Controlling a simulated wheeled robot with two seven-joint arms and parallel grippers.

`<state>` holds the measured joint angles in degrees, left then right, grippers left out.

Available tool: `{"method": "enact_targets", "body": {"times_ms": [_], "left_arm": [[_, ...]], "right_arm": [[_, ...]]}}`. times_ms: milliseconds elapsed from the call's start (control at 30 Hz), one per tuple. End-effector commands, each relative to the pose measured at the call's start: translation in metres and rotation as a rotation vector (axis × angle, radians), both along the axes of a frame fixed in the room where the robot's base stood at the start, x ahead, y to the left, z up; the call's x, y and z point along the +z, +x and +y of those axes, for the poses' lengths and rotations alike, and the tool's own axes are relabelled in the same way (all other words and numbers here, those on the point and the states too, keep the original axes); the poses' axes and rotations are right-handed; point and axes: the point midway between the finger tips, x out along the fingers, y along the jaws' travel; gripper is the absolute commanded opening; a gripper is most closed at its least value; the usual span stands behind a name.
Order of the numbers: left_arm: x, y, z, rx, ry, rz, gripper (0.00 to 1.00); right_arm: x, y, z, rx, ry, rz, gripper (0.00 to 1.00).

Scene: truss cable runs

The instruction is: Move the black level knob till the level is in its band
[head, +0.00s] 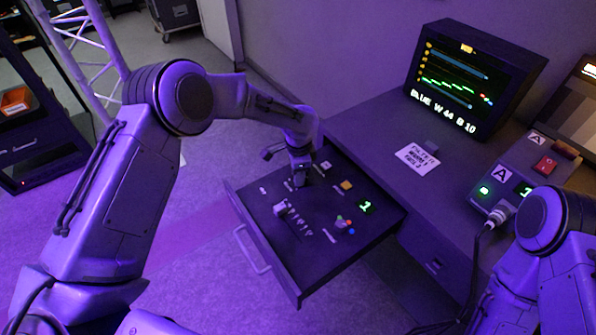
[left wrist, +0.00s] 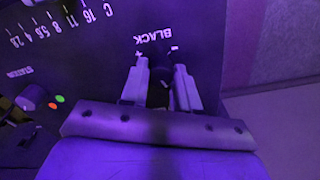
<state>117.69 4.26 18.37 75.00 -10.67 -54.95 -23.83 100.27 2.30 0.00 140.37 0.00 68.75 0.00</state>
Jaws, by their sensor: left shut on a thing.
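The black level knob (left wrist: 154,62) is a small dark knob beside the upside-down label "BLACK" in the left wrist view. My left gripper (left wrist: 157,80) is shut on it, one pale finger on each side. In the head view my left gripper (head: 300,180) points down into the open drawer panel (head: 265,242) near its far side and hides the knob. The monitor (head: 472,78) shows a stepped green trace between two bluish lines and the text "BLUE W 44 B 10". My right gripper is out of view; only my right arm shows.
The drawer holds a station knob (left wrist: 30,97), several small levers (head: 297,222), a yellow button (head: 347,185) and a green digit display (head: 365,206). A lettered card (head: 417,158) lies on the desk.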

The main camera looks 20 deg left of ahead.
Motion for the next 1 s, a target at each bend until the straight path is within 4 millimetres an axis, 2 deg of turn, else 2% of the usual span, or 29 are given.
{"method": "enact_targets", "body": {"times_ms": [33,100,433,533,800,1000], "left_arm": [[0.001,0.001,0.0,0.0,-0.001,-0.003,0.4],[0.001,0.001,0.0,0.0,-0.001,-0.002,0.56],[0.006,0.001,0.0,-0.001,-0.001,-0.002,0.56],[0.023,0.001,0.0,0.0,-0.002,-0.005,0.56],[0.086,0.001,0.0,0.0,-0.002,-0.005,0.56],[0.105,0.0,0.0,-0.001,-0.001,-0.002,0.56]], "right_arm": [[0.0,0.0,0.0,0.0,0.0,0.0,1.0],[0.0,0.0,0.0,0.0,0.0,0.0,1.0],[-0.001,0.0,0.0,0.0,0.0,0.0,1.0],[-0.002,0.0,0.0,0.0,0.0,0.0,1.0],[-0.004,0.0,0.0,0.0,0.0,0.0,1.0],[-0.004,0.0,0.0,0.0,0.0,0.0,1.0]]}}
